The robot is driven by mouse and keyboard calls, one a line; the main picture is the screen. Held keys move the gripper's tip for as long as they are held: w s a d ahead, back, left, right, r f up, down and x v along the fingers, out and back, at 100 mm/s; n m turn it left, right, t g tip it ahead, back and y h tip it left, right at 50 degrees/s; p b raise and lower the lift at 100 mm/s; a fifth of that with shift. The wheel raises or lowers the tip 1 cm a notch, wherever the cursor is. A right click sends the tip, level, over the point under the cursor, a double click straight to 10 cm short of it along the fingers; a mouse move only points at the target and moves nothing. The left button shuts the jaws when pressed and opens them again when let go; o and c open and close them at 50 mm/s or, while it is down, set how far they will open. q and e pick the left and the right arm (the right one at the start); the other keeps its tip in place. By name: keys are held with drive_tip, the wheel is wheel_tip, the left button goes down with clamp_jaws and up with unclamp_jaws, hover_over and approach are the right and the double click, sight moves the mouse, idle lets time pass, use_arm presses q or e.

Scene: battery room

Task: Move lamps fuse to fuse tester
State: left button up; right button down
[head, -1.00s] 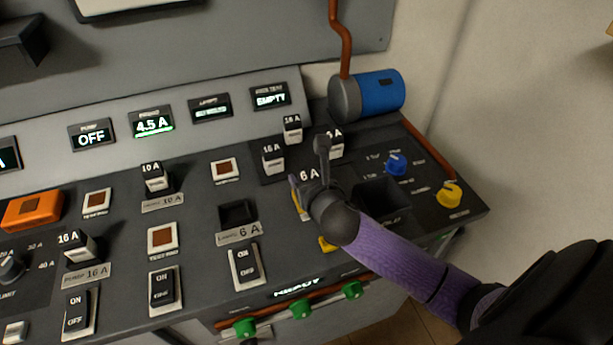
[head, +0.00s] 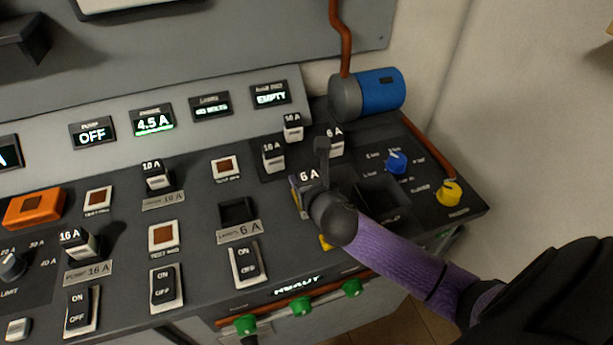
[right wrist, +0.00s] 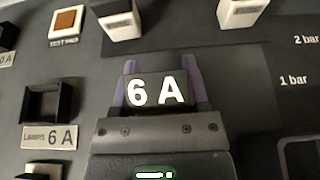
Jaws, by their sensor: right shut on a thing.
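The black fuse marked 6 A (head: 308,175) is held upright in my right gripper (head: 306,190), which is shut on it. In the right wrist view the 6 A label (right wrist: 156,92) faces me between the two purple fingers. The lamps socket (head: 237,211) is empty, with a 6 A plate in front of it; it also shows in the right wrist view (right wrist: 46,103). Yellow parts show on the panel below my right gripper, above a display reading READY (head: 297,283). What lies directly under the fuse is hidden. My left gripper is not in view.
Several spare fuses (head: 273,155) stand behind my right gripper. Rocker switches (head: 247,264) line the front.

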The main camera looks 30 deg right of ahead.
drive_tip(key=shift+f, duration=0.3)
drive_tip(key=shift+c, duration=2.2)
unclamp_jaws()
drive_tip(key=shift+o, duration=0.4)
drive_tip(key=p+v, duration=0.7)
drive_tip(key=v, duration=0.3)
drive_tip(key=shift+s, duration=0.1)
drive_tip(key=shift+s+a+r, duration=0.15)
drive_tip(key=shift+s, duration=0.3)
